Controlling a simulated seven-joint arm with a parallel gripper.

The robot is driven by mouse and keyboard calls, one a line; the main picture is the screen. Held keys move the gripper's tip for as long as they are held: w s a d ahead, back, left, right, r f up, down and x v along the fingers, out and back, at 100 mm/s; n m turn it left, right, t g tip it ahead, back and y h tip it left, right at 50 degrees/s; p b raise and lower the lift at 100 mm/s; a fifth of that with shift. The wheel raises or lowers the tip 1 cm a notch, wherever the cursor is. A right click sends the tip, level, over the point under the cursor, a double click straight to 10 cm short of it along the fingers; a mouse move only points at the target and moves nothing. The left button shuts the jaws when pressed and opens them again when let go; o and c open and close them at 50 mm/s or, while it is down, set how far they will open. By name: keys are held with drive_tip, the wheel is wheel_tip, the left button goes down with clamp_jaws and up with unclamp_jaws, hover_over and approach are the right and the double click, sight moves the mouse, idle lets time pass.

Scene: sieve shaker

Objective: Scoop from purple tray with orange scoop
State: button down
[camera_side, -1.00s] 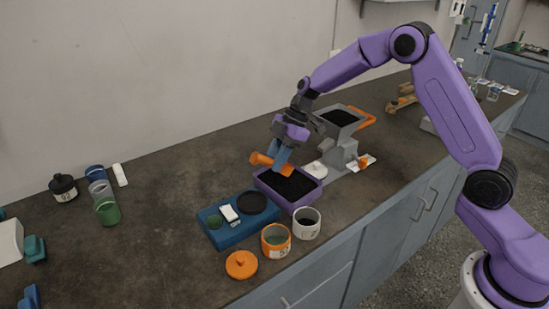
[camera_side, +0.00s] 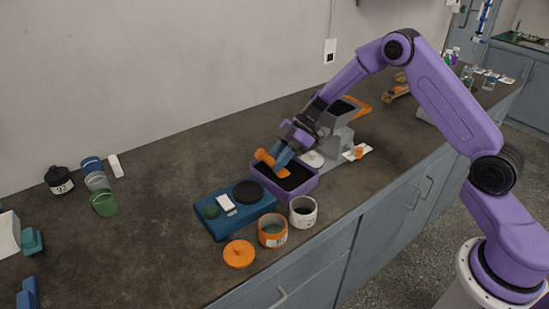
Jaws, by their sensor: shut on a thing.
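The purple tray (camera_side: 299,196) sits on the dark bench and holds black granular material. The orange scoop (camera_side: 264,157) is tilted over the tray's back left part. My gripper (camera_side: 280,157), with blue fingers, is shut on the orange scoop from above and to the right. The fingers hide part of the scoop. I cannot tell whether the scoop's lower end touches the black material.
A blue device (camera_side: 236,218) with a black disc stands left of the tray. A white cup (camera_side: 303,214), an orange-rimmed jar (camera_side: 272,233) and an orange lid (camera_side: 239,253) are in front. A grey machine (camera_side: 340,122) stands behind right.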

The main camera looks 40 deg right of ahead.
drive_tip(key=shift+d, duration=0.9)
drive_tip(key=shift+a+h, duration=0.2)
drive_tip(key=shift+h, duration=0.1)
drive_tip(key=h, duration=0.2)
drive_tip(key=a+f+h, duration=0.1)
drive_tip(key=h, duration=0.3)
drive_tip(key=shift+a+f+h, duration=0.3)
drive_tip(key=shift+a+f, duration=0.05)
drive_tip(key=shift+a, duration=0.05)
drive_tip(key=shift+r, duration=0.1)
drive_tip(key=shift+a+r+y, duration=0.1)
drive_tip(key=shift+r+y, duration=0.6)
drive_tip(key=shift+r, duration=0.25)
drive_tip(key=shift+a+h, duration=0.2)
drive_tip(key=shift+h, duration=0.1)
drive_tip(key=shift+a+r+h, duration=0.25)
drive_tip(key=shift+h, duration=0.75)
drive_tip(key=shift+a+r+h, duration=0.2)
drive_tip(key=shift+h, duration=0.8)
